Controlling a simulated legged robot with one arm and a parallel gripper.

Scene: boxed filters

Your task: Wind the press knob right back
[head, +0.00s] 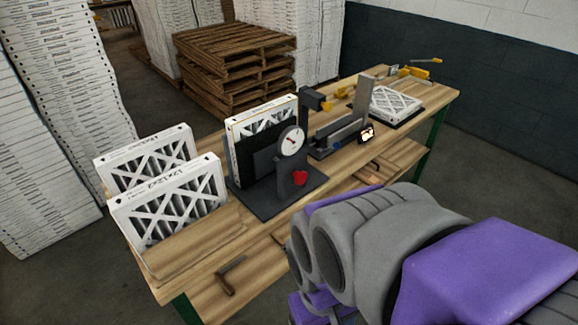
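The press (268,205) is a dark grey fixture on a flat base in the middle of the wooden bench. A round white dial gauge (291,141) sits at its top front. A red knob (300,178) sits below the dial, on the side facing me. A boxed filter (236,160) stands upright in the press, with a black plate against its face. I cannot tell how far the knob is wound. My grey and purple arm fills the lower right, apart from the knob in the picture. My gripper does not show.
Two white filters (170,208) stand at the bench's (212,262) left end. A grey fixture (337,135), a small lit device (367,133) and a flat-lying filter (392,103) are to the right. Pallets (235,55) and stacked white boxes (50,60) stand behind. Bare wood shows along the front edge.

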